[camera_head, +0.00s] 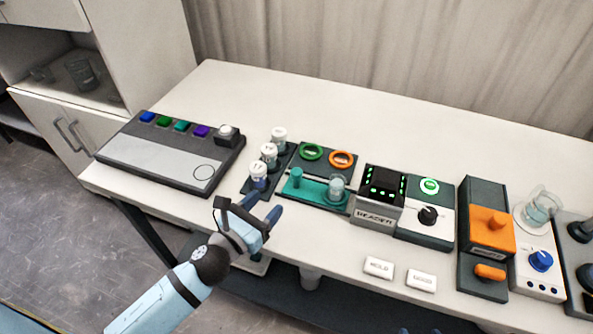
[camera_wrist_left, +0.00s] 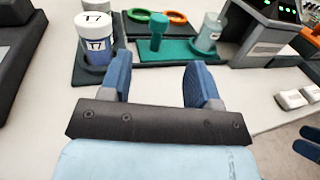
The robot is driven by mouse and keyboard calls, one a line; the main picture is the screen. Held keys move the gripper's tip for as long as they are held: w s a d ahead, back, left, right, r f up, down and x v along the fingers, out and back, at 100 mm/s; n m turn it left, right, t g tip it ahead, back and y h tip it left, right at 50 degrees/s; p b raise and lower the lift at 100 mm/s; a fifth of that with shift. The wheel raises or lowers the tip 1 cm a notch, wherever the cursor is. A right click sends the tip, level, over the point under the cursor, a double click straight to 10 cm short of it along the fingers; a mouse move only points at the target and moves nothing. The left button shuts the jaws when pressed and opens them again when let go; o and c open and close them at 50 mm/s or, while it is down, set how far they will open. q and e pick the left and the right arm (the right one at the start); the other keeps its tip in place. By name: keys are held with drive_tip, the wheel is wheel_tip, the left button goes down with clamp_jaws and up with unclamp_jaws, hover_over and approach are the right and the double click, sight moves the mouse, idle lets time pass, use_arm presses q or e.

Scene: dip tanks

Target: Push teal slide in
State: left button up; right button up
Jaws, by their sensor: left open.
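The teal slide (camera_head: 313,190) is a flat plate in a dark base, with a teal upright knob (camera_head: 296,176) at its left and a clear vial (camera_head: 336,187) with pale blue contents at its right. In the left wrist view the slide (camera_wrist_left: 181,51) lies just ahead of my fingers, with its knob (camera_wrist_left: 158,28) between their directions. My left gripper (camera_head: 262,210) is open and empty, at the table's front edge, short of the slide and not touching it. My right gripper (camera_wrist_left: 309,143) only peeks in at the right edge; its jaws are too cut off to judge.
White-capped vials (camera_head: 269,154) stand in a dark rack close left of the slide. Green (camera_head: 311,151) and orange (camera_head: 343,159) rings lie behind it. The reader (camera_head: 379,201) stands right of it. Two white labels (camera_head: 379,267) lie in front on otherwise bare table.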

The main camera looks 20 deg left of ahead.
sight(293, 175)
use_arm(q)
drive_tip(key=p+x, duration=0.1)
drive_tip(key=x, duration=1.1)
drive_tip(key=shift+w, duration=0.2)
